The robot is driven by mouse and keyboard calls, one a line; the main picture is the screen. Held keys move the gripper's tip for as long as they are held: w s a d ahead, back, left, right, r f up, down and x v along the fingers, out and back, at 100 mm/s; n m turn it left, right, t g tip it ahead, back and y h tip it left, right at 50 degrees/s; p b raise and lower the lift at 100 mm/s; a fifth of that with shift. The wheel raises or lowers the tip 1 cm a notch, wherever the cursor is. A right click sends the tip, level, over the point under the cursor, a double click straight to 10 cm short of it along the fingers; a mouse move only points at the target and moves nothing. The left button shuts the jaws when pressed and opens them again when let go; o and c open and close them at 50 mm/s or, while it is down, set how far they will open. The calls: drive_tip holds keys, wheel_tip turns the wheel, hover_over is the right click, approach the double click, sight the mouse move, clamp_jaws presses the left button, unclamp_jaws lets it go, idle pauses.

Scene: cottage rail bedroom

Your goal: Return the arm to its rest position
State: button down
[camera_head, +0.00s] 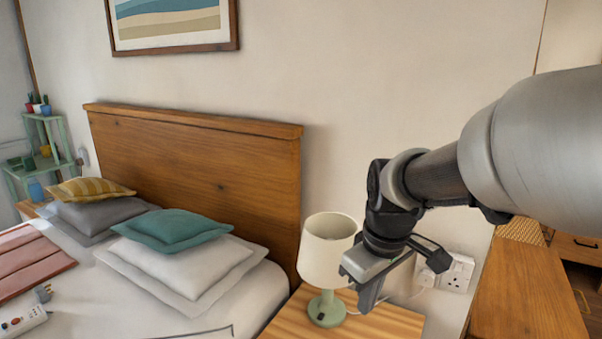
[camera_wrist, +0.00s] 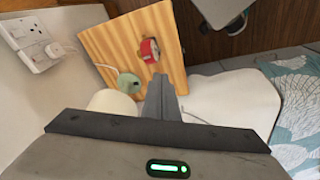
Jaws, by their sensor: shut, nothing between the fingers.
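My arm reaches in from the right in the head view. It bends down at the wrist to my gripper (camera_head: 368,300), which hangs over the wooden nightstand (camera_head: 392,324). The gripper's fingers (camera_wrist: 165,92) are shut with nothing between them in the wrist view. A lamp with a cream shade (camera_head: 325,248) and green base (camera_head: 326,312) stands just left of the gripper. The gripper overlaps the shade's right edge in the head view; I cannot tell whether they touch. A small red object (camera_wrist: 149,50) lies on the nightstand in the wrist view.
The bed with a wooden headboard (camera_head: 200,175) and several pillows is at left. A power strip (camera_head: 22,318) lies on it. A wall socket (camera_head: 458,272) is right of the gripper. A wooden surface (camera_head: 525,295) stands at right.

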drive_tip(key=s+d+r+m+t, duration=0.1)
drive_tip(key=s+r+m+t, duration=0.2)
drive_tip(key=s, duration=0.4)
drive_tip(key=s+d+r+m, duration=0.1)
drive_tip(key=s+r+m, duration=0.25)
drive_tip(key=s, duration=0.25)
wheel_tip(320, 180, up, 19)
drive_tip(key=p, duration=1.9)
drive_tip(key=shift+a+f+m, duration=0.2)
drive_tip(key=shift+m, duration=0.15)
